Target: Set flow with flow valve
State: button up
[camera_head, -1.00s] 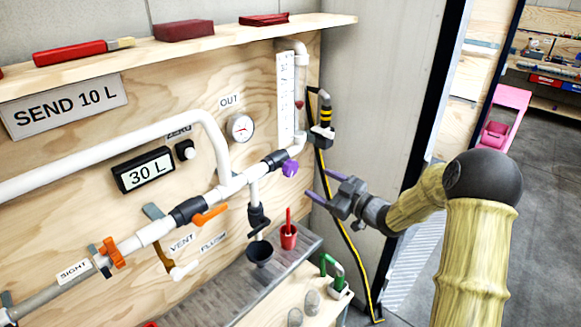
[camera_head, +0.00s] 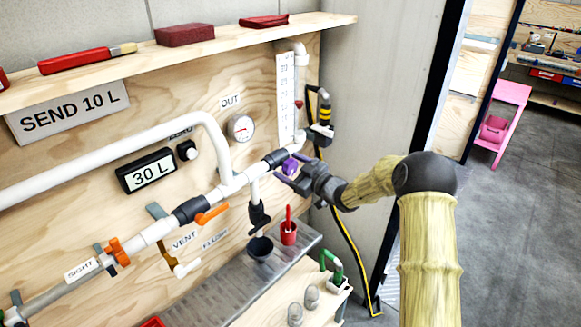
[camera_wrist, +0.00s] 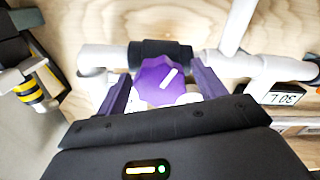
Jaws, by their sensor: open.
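The flow valve has a purple knob (camera_wrist: 160,82) with a white pointer line, mounted on the white pipe beside a black coupling (camera_wrist: 160,50). In the head view the purple knob (camera_head: 290,165) is partly hidden by my gripper (camera_head: 280,172). In the wrist view my gripper (camera_wrist: 160,92) is open, with one purple finger on each side of the knob. I cannot tell whether the fingers touch it. The flow scale tube (camera_head: 285,100) stands upright at the pipe's right end.
An orange lever (camera_head: 211,215) and another orange valve (camera_head: 118,251) sit along the pipe. A black-and-yellow hose (camera_head: 352,250) hangs at the right. The shelf (camera_head: 200,48) is above.

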jog(key=c, duration=1)
jog(key=shift+m, duration=0.4)
jog(key=m+p, duration=0.2)
jog(key=m, duration=0.4)
jog(key=shift+r+p, duration=0.1)
jog(key=shift+p, duration=0.25)
jog(key=m+p, duration=0.1)
jog(key=m, duration=0.3)
jog(key=shift+p, duration=0.35)
jog(key=shift+w+m+p, duration=0.1)
jog(key=shift+m+p, duration=0.25)
jog(key=shift+m, duration=0.95)
jog(key=shift+d, duration=0.1)
jog(key=o, duration=1)
